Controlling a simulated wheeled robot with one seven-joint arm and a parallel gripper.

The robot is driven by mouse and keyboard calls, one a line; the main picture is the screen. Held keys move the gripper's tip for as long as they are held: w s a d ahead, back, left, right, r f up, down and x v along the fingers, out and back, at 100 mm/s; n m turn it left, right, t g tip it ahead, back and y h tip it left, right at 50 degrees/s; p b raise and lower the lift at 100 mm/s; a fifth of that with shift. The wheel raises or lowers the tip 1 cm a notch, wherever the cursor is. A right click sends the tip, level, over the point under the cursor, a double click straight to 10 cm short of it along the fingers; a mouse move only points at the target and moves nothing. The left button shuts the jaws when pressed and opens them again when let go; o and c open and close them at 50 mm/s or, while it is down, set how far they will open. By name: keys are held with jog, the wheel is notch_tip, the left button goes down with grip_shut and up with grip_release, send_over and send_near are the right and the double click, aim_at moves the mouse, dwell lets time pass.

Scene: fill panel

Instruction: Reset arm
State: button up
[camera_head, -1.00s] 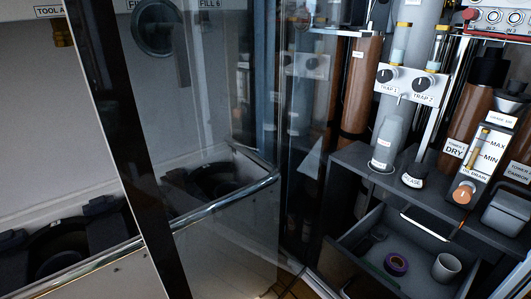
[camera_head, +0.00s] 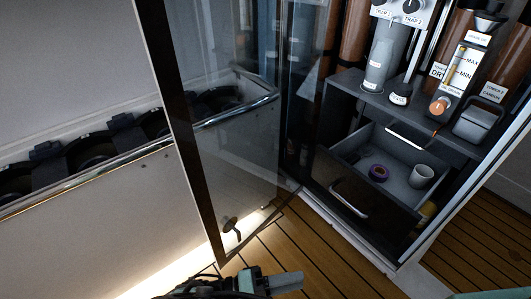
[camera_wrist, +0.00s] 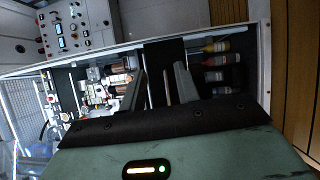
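My gripper (camera_wrist: 163,88) shows in the wrist view with its two dark fingers apart and nothing visible between them. Beyond the fingers lies the cabinet interior, seen turned on its side. In the head view, part of my arm's end (camera_head: 262,283) shows at the bottom edge, above the wooden floor and in front of the glass door. From there the finger opening is hard to make out. It is apart from the cabinet and the drawer.
Bottles (camera_wrist: 221,60) show in the wrist view. Wooden floor (camera_head: 310,245) in front is clear.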

jog(key=s+d+r+n+g+y, duration=0.1)
jog(key=d+r+n+g+y, duration=0.2)
jog(key=r+y, duration=0.85)
jog(key=d+r+n+g+y, duration=0.15)
jog(key=d+r+y, duration=0.55)
jog(key=r, duration=0.7)
notch_tip(320, 180, up, 35)
jog(key=t+p, duration=0.1)
jog(key=p, duration=3.3)
jog(key=shift+s+a+n+y+p, duration=0.25)
jog(key=shift+a+n+y+p, duration=0.1)
jog(key=shift+a, duration=0.1)
